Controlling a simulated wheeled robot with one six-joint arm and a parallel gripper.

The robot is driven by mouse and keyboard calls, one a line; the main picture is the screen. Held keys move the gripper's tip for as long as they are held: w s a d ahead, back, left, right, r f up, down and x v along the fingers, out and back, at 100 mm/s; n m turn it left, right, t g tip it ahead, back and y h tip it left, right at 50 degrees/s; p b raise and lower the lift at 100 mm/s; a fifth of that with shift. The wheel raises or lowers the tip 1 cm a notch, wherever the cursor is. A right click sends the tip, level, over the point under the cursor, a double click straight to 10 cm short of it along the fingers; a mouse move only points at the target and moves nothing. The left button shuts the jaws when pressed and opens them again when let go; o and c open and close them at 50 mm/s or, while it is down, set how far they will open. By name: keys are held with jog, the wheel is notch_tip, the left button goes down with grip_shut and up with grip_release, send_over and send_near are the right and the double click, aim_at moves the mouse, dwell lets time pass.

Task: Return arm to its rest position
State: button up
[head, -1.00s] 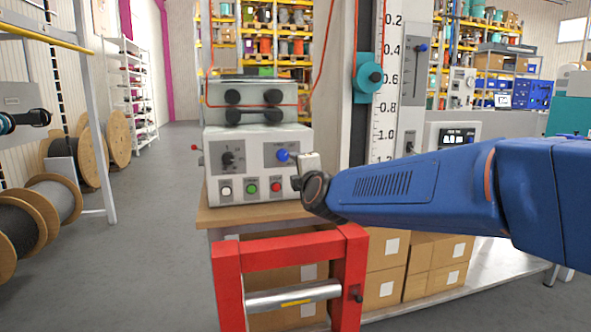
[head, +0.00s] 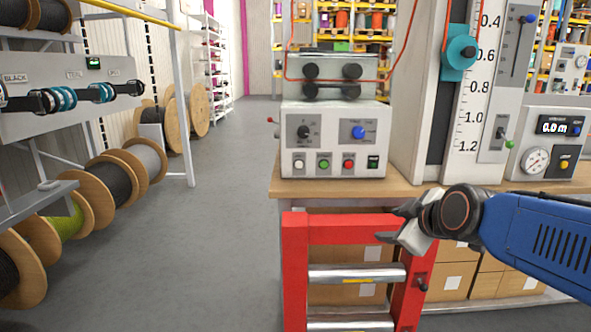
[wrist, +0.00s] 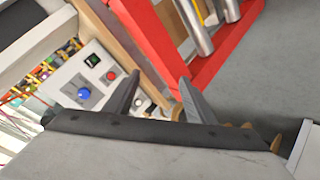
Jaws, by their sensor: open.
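My gripper (head: 396,226) is at the end of my blue arm, at the right of the head view. It is in front of the workbench and overlaps the top bar of the red frame (head: 296,262) in the picture. In the wrist view its two dark fingers (wrist: 155,95) are spread apart with nothing between them. The red frame also shows beyond the fingers in the wrist view (wrist: 222,58). I cannot tell how far the fingertips are from the frame.
A control box (head: 333,140) with a blue knob and several buttons stands on the wooden bench (head: 285,188). A scaled column (head: 470,110) and a gauge box (head: 548,148) are to its right. Cable reels (head: 108,180) line the left. The grey aisle floor (head: 215,240) between is clear.

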jog(key=s+d+f+m+g, duration=0.2)
jog(key=s+f+m, duration=0.1)
jog(key=s, duration=0.4)
jog(key=s+d+f+m+g+h, duration=0.1)
jog(key=s+d+f+m+g, duration=0.1)
jog(key=s+f+m, duration=0.2)
jog(key=s+d+f+m+g+h, duration=0.1)
jog(key=s+f, duration=0.4)
jog(key=s, duration=0.5)
jog(key=d+m+g, duration=0.1)
jog(key=m, duration=0.1)
jog(key=shift+s+d+f+m, duration=0.15)
jog(key=shift+s+f+m, duration=0.15)
jog(key=shift+m, duration=0.1)
jog(key=shift+w, duration=0.1)
